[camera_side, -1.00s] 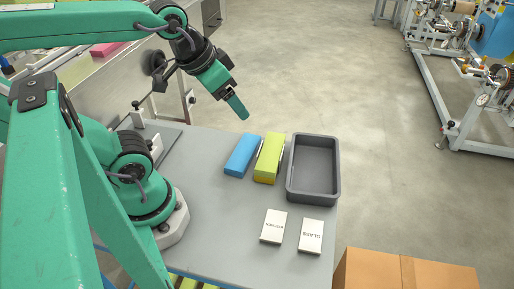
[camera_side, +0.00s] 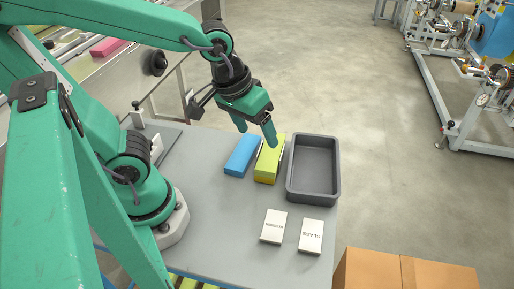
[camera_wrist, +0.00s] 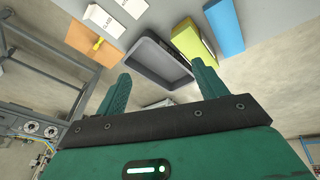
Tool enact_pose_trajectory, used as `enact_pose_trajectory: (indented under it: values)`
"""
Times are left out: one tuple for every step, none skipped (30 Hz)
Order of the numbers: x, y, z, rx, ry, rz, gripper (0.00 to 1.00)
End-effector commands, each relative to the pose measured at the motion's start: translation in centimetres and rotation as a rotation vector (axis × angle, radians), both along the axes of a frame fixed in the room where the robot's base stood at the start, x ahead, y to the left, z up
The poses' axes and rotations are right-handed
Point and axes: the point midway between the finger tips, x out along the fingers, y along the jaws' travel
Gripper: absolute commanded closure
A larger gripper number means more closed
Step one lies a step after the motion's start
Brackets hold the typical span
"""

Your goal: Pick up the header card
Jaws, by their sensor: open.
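Two white cards lie flat near the front of the grey table, in the side view. The right one (camera_side: 311,237) reads GLASS. The left one (camera_side: 273,226) has dark print too small to read surely. In the wrist view the GLASS card (camera_wrist: 103,18) is at the top left and the other white card (camera_wrist: 136,6) is cut by the top edge. My gripper (camera_side: 257,135) is open and empty, fingers pointing down, around the far ends of the blue and yellow-green blocks in the picture and well apart from the cards. In the wrist view my gripper (camera_wrist: 162,73) frames the tray.
A blue block (camera_side: 241,156) and a yellow-green block (camera_side: 268,160) lie side by side on the table (camera_side: 215,220). An empty dark grey tray (camera_side: 336,170) stands right of them. A cardboard box (camera_side: 410,270) is beyond the table's right edge. The table left of the cards is clear.

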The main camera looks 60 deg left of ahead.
Motion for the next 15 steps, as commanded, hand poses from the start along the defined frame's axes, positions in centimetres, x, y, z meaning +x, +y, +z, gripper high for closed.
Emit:
enact_pose_trajectory:
  values:
    - [0.1, -1.1, -0.9, -0.011, 0.033, 0.023, 0.29]
    - [0.1, -1.7, -1.3, -0.019, 0.05, 0.042, 0.29]
    - [0.2, -2.4, -2.0, -0.029, 0.072, 0.071, 0.29]
    - [0.2, -3.0, -2.4, -0.034, 0.09, 0.093, 0.29]
    - [0.1, -3.6, -2.9, -0.04, 0.106, 0.114, 0.29]
    - [0.1, -4.4, -3.6, -0.046, 0.128, 0.143, 0.29]
    - [0.0, -4.9, -4.1, -0.048, 0.144, 0.165, 0.29]
    - [-0.1, -5.5, -4.6, -0.049, 0.16, 0.188, 0.29]
    - [-0.3, -6.2, -5.3, -0.05, 0.181, 0.217, 0.29]
    - [-0.5, -6.8, -5.8, -0.051, 0.196, 0.24, 0.29]
    - [-0.7, -7.4, -6.3, -0.051, 0.211, 0.263, 0.29]
    - [-0.9, -8.1, -7.1, -0.049, 0.23, 0.294, 0.29]
    - [-1.2, -8.6, -7.6, -0.045, 0.244, 0.316, 0.29]
    - [-1.4, -9.1, -8.1, -0.043, 0.255, 0.339, 0.29]
    - [-1.7, -9.7, -8.8, -0.039, 0.27, 0.367, 0.29]
